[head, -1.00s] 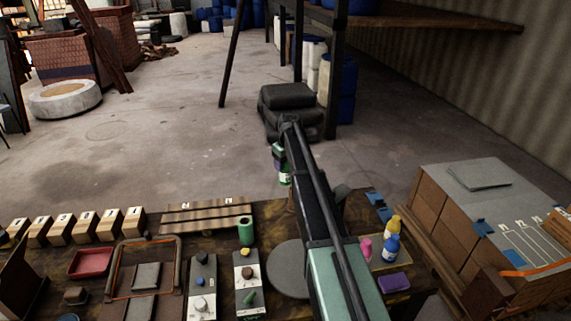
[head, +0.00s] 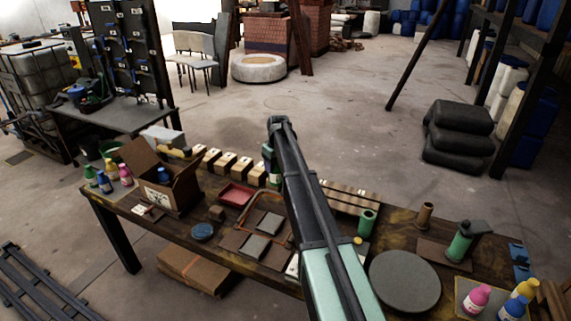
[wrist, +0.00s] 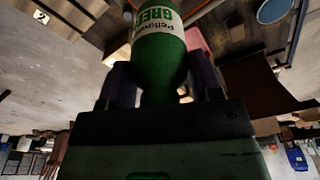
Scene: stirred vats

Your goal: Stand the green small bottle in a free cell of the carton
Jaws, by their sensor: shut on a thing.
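My gripper (head: 271,158) is shut on a green small bottle (wrist: 160,52) and holds it above the workbench. In the wrist view the bottle has a white label with green lettering, and its narrow end is between the two fingers. In the head view only a small green part of the bottle (head: 268,151) shows beside my arm. The open brown carton (head: 181,196) stands at the bench's left end, left of my gripper and apart from it. A blue bottle (head: 163,175) shows inside it. The carton's other cells are too hidden to tell.
Several bottles, including a pink one (head: 126,175), stand left of the carton. Wooden blocks (head: 226,164), a red tray (head: 237,194) and a blue round dish (head: 202,231) lie between carton and arm. A grey disc (head: 405,281) and more bottles (head: 477,298) are at right.

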